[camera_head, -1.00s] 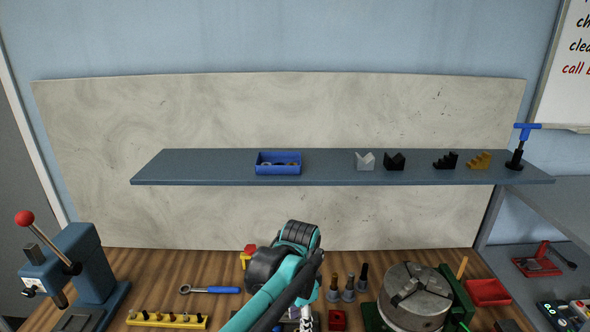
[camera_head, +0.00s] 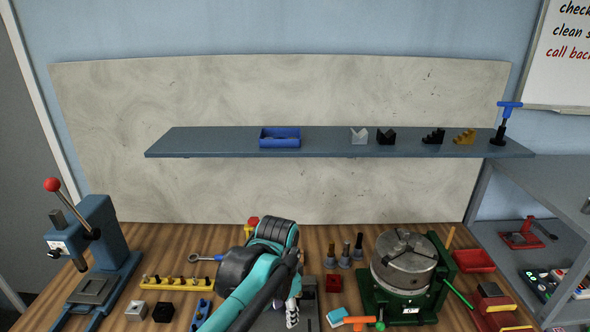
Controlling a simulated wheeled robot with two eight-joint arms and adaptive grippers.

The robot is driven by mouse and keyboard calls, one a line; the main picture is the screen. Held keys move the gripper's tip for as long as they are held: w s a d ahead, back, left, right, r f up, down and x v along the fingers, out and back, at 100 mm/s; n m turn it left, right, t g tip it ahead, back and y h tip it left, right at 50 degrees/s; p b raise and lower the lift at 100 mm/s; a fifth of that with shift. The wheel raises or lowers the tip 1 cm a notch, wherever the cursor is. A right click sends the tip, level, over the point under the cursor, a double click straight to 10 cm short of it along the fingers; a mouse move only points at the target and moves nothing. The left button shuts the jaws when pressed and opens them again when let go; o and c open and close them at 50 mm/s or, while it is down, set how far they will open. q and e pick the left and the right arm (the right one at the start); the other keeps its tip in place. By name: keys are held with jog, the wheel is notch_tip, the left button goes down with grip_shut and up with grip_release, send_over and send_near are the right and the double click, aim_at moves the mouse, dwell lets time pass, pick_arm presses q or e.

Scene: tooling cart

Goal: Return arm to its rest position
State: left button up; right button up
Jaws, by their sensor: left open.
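My left arm, teal and black, rises from the bottom edge over the middle of the workbench (camera_head: 160,235). Its bent joint is nearest the back panel. My left gripper (camera_head: 292,312) shows only in part at the lower middle, just right of the forearm. It is open, with nothing seen between its fingers, and much of it is hidden by the arm. My right gripper is not in view.
The arm partly covers a ring-ended wrench (camera_head: 202,257) and a dark block behind it. A green-based chuck (camera_head: 404,265) stands to the right, and a blue press (camera_head: 96,240) far left. A shelf (camera_head: 215,145) spans the back. Small fixtures crowd the front.

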pick_arm(q)
jog(key=s+a+f+n+t+b, duration=0.2)
jog(key=s+a+f+n+t, duration=0.1)
jog(key=s+a+n, duration=0.2)
jog(key=s+a+f+n+t+b, duration=0.2)
jog(key=s+a+n, duration=0.4)
jog(key=a, duration=0.4)
jog(key=shift+s+a+f+t, duration=0.15)
jog(key=shift+s+f+t, duration=0.3)
jog(key=shift+f, duration=0.45)
jog(key=shift+w, duration=0.1)
